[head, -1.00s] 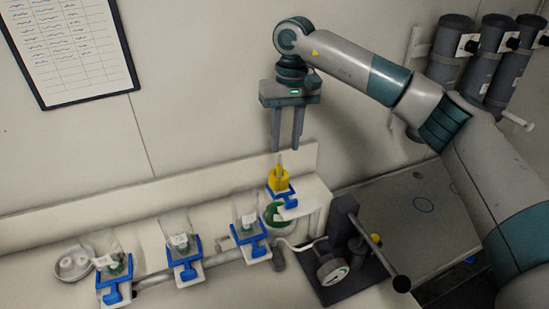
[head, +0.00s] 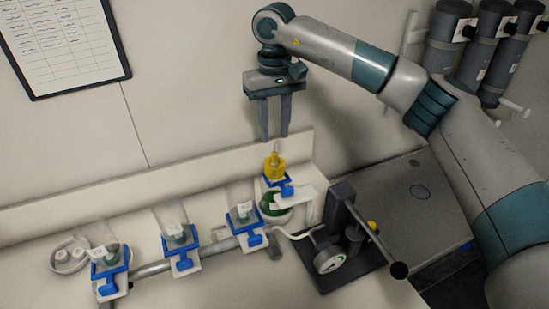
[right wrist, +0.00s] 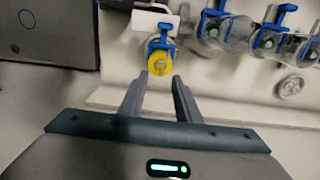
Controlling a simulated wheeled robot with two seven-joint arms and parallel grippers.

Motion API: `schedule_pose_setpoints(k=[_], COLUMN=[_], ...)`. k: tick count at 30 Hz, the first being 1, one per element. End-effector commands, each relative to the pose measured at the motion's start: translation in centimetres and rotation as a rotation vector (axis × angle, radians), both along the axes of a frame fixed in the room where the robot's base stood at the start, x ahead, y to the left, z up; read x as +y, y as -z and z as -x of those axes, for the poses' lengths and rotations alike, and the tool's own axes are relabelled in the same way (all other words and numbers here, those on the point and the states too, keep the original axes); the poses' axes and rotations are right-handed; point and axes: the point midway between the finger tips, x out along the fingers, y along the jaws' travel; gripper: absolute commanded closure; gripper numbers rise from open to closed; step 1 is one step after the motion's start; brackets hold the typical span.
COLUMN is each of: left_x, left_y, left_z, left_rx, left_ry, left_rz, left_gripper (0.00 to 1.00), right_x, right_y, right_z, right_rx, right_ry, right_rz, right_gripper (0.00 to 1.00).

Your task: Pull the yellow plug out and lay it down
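The yellow plug (head: 274,166) sits upright in the top of a clamped vessel with green contents (head: 275,207), at the right end of the row. A blue clamp (head: 284,188) stands around the vessel's neck. My right gripper (head: 274,138) points down above the plug, open and empty, with its fingertips just above the plug's thin tip. In the right wrist view the yellow plug (right wrist: 160,65) lies beyond the two open fingers (right wrist: 160,80), slightly left of the middle between them. My left gripper is not in view.
Several clear vessels in blue clamps (head: 182,261) stand along a grey rail to the left. A round dish (head: 70,256) with white pieces stands at far left. A dark device with a gauge and lever (head: 345,245) stands to the right. The wall ledge (head: 160,190) runs behind.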

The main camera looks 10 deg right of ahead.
Motion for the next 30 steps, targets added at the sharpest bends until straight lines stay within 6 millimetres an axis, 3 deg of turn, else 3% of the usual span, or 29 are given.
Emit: schedule_pose_setpoints(k=[9, 15, 30], left_x=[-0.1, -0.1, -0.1], left_y=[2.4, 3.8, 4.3], left_z=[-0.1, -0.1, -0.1], left_rx=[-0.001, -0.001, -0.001], left_ry=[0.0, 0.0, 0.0], left_rz=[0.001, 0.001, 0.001], left_gripper=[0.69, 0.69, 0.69], right_x=[0.0, 0.0, 0.0], right_y=[4.4, 6.1, 6.9], right_z=[0.0, 0.0, 0.0], right_rx=[0.001, 0.001, 0.001], right_ry=[0.0, 0.0, 0.0], right_rz=[0.0, 0.0, -0.001], right_gripper=[0.7, 0.7, 0.7])
